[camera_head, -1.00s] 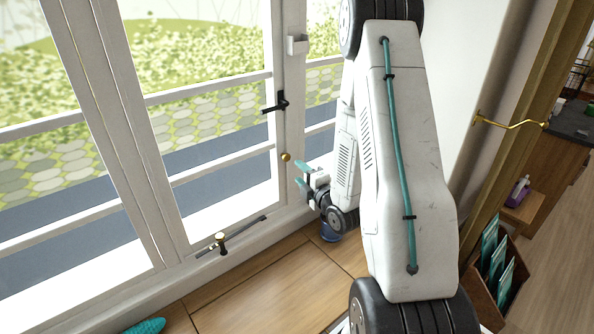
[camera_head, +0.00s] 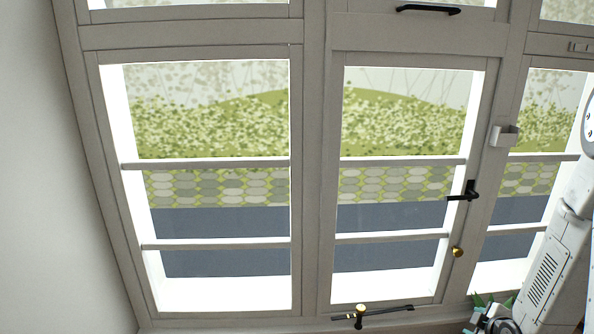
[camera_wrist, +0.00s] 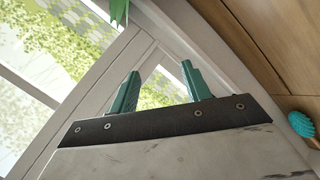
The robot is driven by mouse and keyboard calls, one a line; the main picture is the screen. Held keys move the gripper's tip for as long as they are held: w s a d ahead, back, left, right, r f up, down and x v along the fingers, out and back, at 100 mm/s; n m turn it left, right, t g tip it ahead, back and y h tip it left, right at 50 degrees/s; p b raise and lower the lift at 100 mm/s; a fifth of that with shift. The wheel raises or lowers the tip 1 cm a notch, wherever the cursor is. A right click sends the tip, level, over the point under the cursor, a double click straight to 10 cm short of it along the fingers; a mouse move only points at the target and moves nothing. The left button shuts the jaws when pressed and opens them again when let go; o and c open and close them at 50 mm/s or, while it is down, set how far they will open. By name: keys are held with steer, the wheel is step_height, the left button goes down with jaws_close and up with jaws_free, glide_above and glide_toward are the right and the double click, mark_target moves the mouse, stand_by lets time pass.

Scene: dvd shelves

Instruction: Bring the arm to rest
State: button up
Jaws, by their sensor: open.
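My gripper (camera_head: 492,300) shows at the lower right of the head view, in front of the window's lower frame, with part of my white arm beside it. In the wrist view my gripper (camera_wrist: 158,78) has its two teal fingers spread apart, with nothing between them. Behind the fingers are the white window frame and bright glass. No object touches the fingers.
A large white-framed window (camera_head: 327,220) fills the head view, with a black handle (camera_head: 468,192), a brass knob (camera_head: 457,252) and a window stay (camera_head: 360,316). A teal brush (camera_wrist: 303,125) lies on the wooden surface (camera_wrist: 245,45). A plain wall (camera_head: 50,180) stands at left.

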steer(key=s+a+r+m+g, duration=0.2)
steer(key=s+a+r+m, duration=0.1)
steer(key=s+a+r, duration=0.4)
steer(key=s+a+r+m+g+y, duration=0.1)
steer(key=s+a+r+m+g, duration=0.2)
steer(key=s+a+r, duration=0.5)
steer(key=s+a+r+m+g+y, duration=0.1)
steer(key=s+a+r+m+g, duration=0.2)
steer(key=s+a+r, duration=0.4)
step_height(320, 180, up, 9)
steer(key=shift+s+a+f+m, duration=0.15)
steer(key=shift+s+a+m, duration=0.2)
steer(key=shift+s, duration=0.6)
